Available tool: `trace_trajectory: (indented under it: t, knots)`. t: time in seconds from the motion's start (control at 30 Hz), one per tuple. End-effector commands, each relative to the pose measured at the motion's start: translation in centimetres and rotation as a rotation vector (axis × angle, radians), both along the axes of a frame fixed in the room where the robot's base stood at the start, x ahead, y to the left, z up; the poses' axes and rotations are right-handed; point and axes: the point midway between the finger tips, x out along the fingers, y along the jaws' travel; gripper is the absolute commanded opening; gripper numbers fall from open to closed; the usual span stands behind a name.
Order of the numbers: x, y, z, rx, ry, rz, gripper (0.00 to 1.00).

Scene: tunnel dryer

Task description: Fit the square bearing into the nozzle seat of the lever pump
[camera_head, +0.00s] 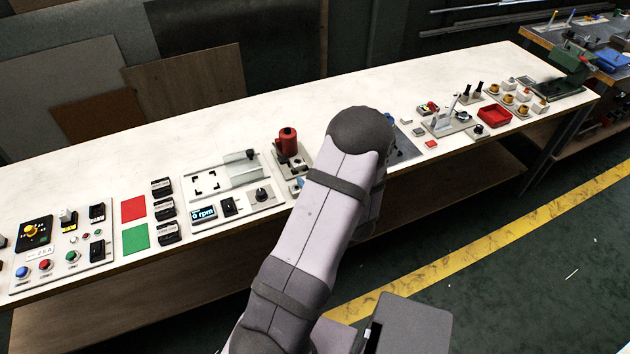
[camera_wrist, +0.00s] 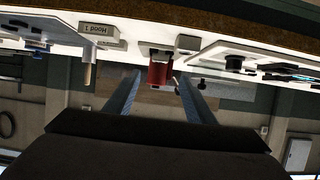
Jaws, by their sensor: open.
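A pale pump-like fixture (camera_head: 440,124) with an upright lever stands on a base plate on the bench, right of my arm in the head view. It looks like the lever pump, but its nozzle seat is too small to make out. Small grey blocks lie left of it, one of them a grey block (camera_head: 418,132); I cannot tell whether any is the square bearing. My gripper (camera_wrist: 159,82) shows in the wrist view with its two blue-grey fingers apart and nothing held. A red part (camera_wrist: 158,73) appears between and beyond the fingertips. The head view does not show my gripper clearly.
The long white bench (camera_head: 120,165) carries a red cylinder fixture (camera_head: 288,142), a control panel (camera_head: 62,250), red and green squares, a red tray (camera_head: 494,115) and a green machine (camera_head: 572,62). The back strip of the bench is mostly clear. My arm hides part of the middle.

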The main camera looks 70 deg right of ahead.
Motion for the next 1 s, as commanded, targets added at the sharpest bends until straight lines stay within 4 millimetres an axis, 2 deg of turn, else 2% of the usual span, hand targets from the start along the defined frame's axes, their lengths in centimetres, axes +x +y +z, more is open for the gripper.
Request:
trace_trajectory:
  t: [0.23,0.33,0.47,0.57,0.77,0.87,1.0]
  knots:
    - [0.0,0.1,0.1,0.000,0.001,0.001,0.50]
    - [0.6,0.2,0.1,0.005,0.016,0.011,0.50]
    - [3.0,0.8,0.2,0.025,0.074,0.042,0.50]
    - [6.0,1.8,0.3,0.050,0.149,0.079,0.50]
    - [12.4,6.3,0.9,0.113,0.334,0.164,0.50]
    - [15.3,10.0,1.5,0.148,0.428,0.210,0.50]
    - [18.2,16.7,2.4,0.201,0.560,0.283,0.50]
